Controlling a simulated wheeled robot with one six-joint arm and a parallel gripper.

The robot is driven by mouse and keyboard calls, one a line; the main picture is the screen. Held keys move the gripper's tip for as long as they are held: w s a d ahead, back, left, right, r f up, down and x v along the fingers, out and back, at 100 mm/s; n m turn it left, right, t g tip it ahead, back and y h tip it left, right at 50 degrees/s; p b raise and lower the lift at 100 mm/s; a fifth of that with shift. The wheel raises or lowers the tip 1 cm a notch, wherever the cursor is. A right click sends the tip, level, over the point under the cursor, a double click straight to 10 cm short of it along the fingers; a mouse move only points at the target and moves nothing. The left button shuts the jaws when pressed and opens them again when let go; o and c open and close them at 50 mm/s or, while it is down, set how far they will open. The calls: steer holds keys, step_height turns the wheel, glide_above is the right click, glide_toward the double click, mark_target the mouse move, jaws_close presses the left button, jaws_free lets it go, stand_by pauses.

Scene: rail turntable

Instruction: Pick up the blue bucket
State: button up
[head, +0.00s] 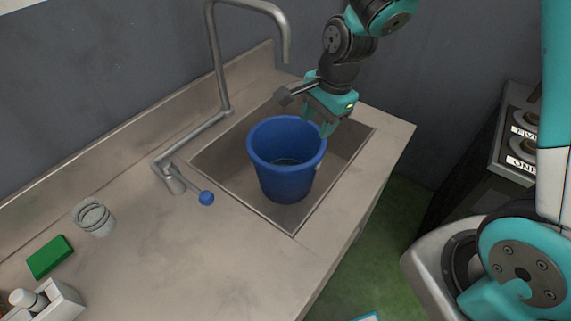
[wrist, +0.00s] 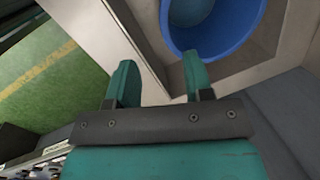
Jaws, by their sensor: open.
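The blue bucket (head: 285,172) stands upright in the sink basin (head: 226,165) in the head view. A little liquid or a lighter bottom shows inside it. My gripper (head: 325,127) is at the bucket's far right rim, pointing down, with its fingers apart. In the wrist view my gripper (wrist: 160,82) is open with nothing between its fingers. The bucket (wrist: 225,42) shows there at the top right, beyond the right fingertip. I cannot tell whether a finger touches the rim.
A grey faucet (head: 217,60) rises behind the basin, with a blue-knobbed lever (head: 206,198) left of the bucket. A green sponge (head: 50,257), a grey ringed cup (head: 94,218) and a white box (head: 62,303) lie on the left counter. Labelled dark equipment (head: 520,145) stands at right.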

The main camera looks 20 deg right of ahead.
mark_target(305, 164)
steer(key=w+f, duration=0.1)
steer(key=f, duration=0.3)
steer(key=w+f+m+p, duration=0.1)
steer(key=f, duration=0.4)
steer(key=w+f+m+p, duration=0.1)
steer(key=f, duration=0.3)
steer(key=shift+f, duration=0.35)
steer(key=shift+w+a+f+p, duration=0.15)
steer(key=shift+f+p, duration=0.3)
steer(key=shift+f, duration=0.6)
steer(key=shift+w+a+f+p, duration=0.15)
steer(key=shift+f+p, duration=0.3)
steer(key=shift+f, duration=0.6)
steer(key=shift+a+f+p, duration=0.15)
steer(key=shift+f+p, duration=0.3)
steer(key=shift+f, duration=0.6)
jaws_close()
steer(key=shift+w+r, duration=0.1)
